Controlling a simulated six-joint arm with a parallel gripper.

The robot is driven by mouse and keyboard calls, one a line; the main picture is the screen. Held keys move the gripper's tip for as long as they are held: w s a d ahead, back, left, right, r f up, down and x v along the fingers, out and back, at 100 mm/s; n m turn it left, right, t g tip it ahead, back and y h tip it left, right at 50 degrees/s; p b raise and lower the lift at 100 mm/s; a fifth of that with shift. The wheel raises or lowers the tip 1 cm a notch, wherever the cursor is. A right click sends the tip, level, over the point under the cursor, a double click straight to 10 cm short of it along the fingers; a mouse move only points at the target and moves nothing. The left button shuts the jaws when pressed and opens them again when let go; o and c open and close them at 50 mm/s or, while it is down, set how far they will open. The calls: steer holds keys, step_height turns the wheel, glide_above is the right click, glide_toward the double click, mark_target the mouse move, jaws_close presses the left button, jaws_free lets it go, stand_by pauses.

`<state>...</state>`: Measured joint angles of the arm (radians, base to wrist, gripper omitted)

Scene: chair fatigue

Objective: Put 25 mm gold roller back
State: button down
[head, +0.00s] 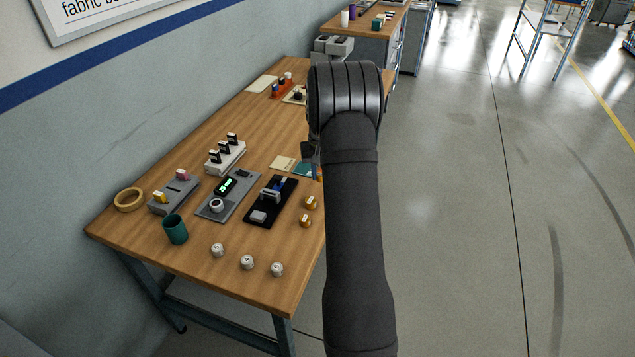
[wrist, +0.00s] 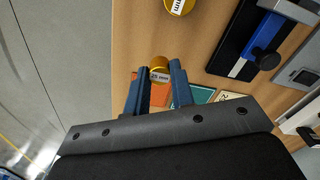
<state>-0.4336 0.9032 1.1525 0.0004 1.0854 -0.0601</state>
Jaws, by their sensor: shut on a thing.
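The 25 mm gold roller (wrist: 160,63) shows in the wrist view between the two blue fingertips of my gripper (wrist: 160,73). The gripper is shut on it, and the pale end with the 25 mm label faces the camera. I cannot tell the roller's height over the table. In the head view my arm hides the roller and most of the gripper. Two other gold rollers, a far one (head: 311,202) and a near one (head: 305,221), stand near the table's right edge. One gold roller (wrist: 180,5) also shows at the top of the wrist view.
Orange (wrist: 158,97) and teal (wrist: 201,95) cards lie by the fingers. A black fixture (head: 258,216), a grey device (head: 214,211), a teal cup (head: 175,229) and several white rollers (head: 247,262) stand on the wooden table (head: 190,256).

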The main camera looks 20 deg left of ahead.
steer(key=shift+a+f, duration=0.35)
steer(key=shift+a, duration=0.1)
steer(key=shift+f, duration=1.9)
steer(key=shift+f, duration=0.15)
steer(key=c, duration=1.2)
jaws_free()
steer(key=shift+c, duration=0.2)
step_height(320, 180, up, 12)
steer(key=shift+r, duration=0.2)
